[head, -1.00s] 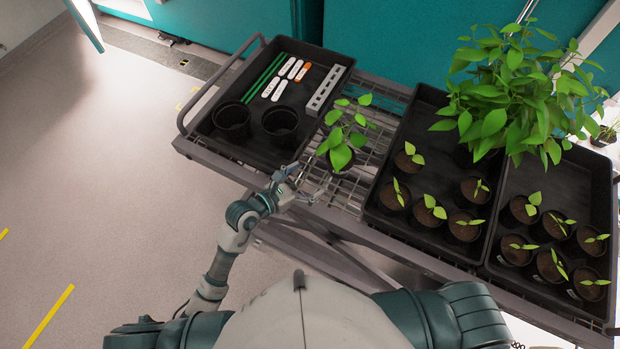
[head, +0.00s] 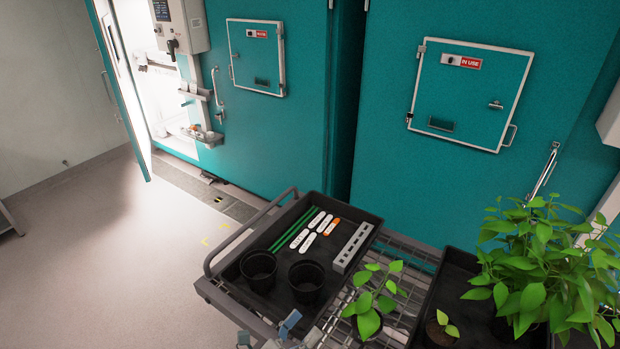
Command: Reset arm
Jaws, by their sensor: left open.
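My left gripper (head: 284,332) shows only in part at the bottom edge of the head view. Its fingers are apart with nothing seen between them. It is at the near edge of the cart (head: 225,297), in front of the black tray and left of the potted seedling (head: 370,303). The rest of my left arm is below the frame. My right gripper is out of view.
The black tray (head: 345,285) holds two empty pots (head: 259,270) (head: 306,281), green stakes, labels and a grey strip (head: 354,248). A large leafy plant (head: 545,265) stands at right. Teal chambers (head: 385,160) rise behind; one door (head: 118,90) stands open at left.

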